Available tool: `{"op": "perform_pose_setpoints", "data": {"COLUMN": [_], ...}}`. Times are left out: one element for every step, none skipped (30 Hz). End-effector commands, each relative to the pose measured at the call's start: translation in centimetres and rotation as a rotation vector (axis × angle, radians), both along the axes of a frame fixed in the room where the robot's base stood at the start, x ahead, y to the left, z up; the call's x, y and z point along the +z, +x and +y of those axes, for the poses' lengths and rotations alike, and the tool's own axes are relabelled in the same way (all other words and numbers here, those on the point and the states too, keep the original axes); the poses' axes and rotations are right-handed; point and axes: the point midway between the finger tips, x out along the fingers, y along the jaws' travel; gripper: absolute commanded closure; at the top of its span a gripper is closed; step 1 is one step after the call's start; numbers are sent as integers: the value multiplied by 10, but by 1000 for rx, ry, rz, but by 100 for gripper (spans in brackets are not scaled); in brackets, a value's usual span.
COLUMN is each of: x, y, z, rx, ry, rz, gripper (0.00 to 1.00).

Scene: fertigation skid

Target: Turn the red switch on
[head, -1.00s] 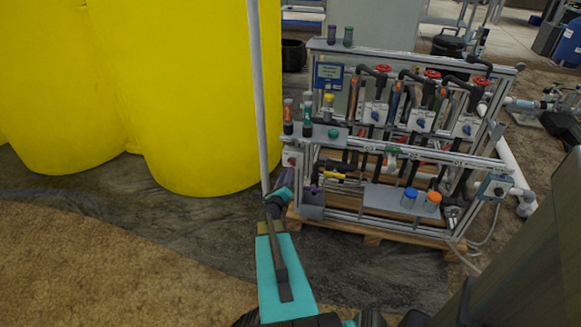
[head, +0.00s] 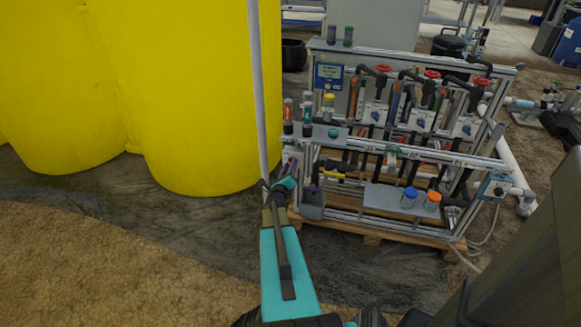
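The red switch is on a small light box (head: 298,154) at the left end of the skid's front rail. My arm's end covers most of this box now, and the red knob cannot be made out.
The metal skid frame (head: 455,158) stands on a wooden pallet (head: 372,237). It carries pipes, red handwheels (head: 432,74) and blue-knobbed boxes (head: 420,122). Bottles (head: 288,116) stand on a shelf above the switch. Large yellow tanks (head: 200,90) stand at left. Floor in front is clear.

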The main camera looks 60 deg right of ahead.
Motion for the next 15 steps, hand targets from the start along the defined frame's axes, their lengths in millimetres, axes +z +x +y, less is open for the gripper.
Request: {"op": "perform_pose_setpoints", "data": {"x": [0,0,0,0,0,0,0,0,0,-1,0,0,0,0,-1], "y": [0,0,0,0,0,0,0,0,0,-1,-1,-1,-1,-2,-2], "z": [0,0,0,0,0,0,0,0,0,-6,-4,-3,-3,-2,-2], "rx": [0,0,0,0,0,0,0,0,0,-1,-1,-1,-2,-2,-2], "ry": [0,0,0,0,0,0,0,0,0,0,0,0,1,2,2], "rz": [0,0,0,0,0,0,0,0,0,0,0,-1,-1,-3,-5], "gripper": [72,77,84,89,94,100,100,100,100,100,100,100,100,100,100]}}
